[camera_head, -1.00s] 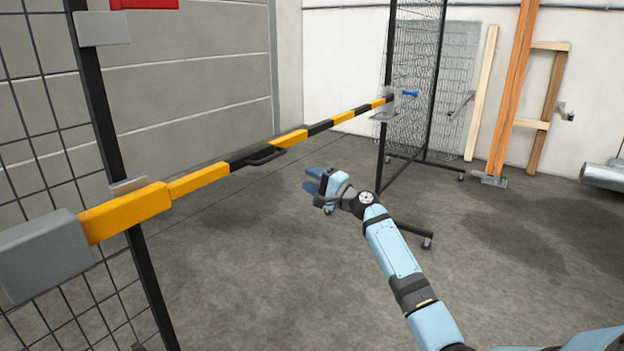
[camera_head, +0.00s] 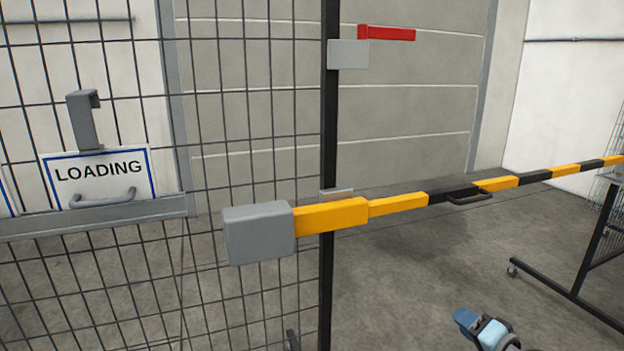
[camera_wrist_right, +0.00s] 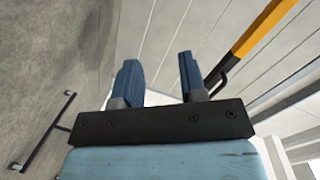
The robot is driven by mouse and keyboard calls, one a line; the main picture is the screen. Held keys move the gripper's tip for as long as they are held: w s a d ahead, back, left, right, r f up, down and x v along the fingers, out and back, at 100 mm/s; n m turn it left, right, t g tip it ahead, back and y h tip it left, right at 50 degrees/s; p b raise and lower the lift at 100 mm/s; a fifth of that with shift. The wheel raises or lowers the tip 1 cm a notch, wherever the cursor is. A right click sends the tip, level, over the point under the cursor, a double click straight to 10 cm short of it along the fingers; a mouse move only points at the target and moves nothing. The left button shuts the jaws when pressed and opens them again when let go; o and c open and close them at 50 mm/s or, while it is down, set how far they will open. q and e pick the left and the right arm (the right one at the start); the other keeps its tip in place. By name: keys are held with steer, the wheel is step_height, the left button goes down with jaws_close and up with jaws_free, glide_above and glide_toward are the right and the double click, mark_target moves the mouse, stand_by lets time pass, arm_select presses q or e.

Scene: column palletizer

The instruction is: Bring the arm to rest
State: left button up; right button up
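My right gripper (camera_head: 468,322) shows at the bottom right of the head view, below the striped barrier bar and apart from it. In the right wrist view its two blue fingers (camera_wrist_right: 160,82) stand apart with nothing between them. The rest of my right arm is mostly outside the head view. My left gripper is not in either view.
A yellow and black barrier bar (camera_head: 398,204) with a handle (camera_head: 468,199) runs from a grey block (camera_head: 258,234) towards the right. A wire mesh fence (camera_head: 250,120) with a LOADING sign (camera_head: 98,175) stands at left. A black wheeled frame (camera_head: 572,297) stands at right.

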steer(key=s+a+f+n+g, duration=0.1)
steer(key=s+a+f+n, duration=0.25)
steer(key=s+a, duration=0.35)
steer(key=s+a+f+n+g, duration=0.1)
steer(key=s+a+f+n, duration=0.1)
steer(key=s+a+f, duration=0.45)
steer(key=s+a+r+n+h, duration=0.1)
steer(key=s+a+r+n, duration=0.15)
steer(key=s, duration=0.55)
steer(key=s+a+r+n, duration=0.2)
steer(key=s+a, duration=0.1)
steer(key=s, duration=0.5)
arm_select(q)
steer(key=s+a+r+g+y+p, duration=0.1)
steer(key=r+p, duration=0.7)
steer(key=p, duration=0.7)
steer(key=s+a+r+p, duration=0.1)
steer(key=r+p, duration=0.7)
steer(key=p, duration=0.8)
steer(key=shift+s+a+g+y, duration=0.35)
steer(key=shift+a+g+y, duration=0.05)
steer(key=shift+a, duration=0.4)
arm_select(e)
steer(key=s+d+r+g+h, duration=0.1)
steer(key=r, duration=0.7)
steer(key=s+d+r+g+h, duration=0.1)
steer(key=d+r, duration=0.1)
steer(key=r, duration=0.5)
steer(key=shift+s+d+r, duration=0.25)
steer(key=shift+r, duration=0.15)
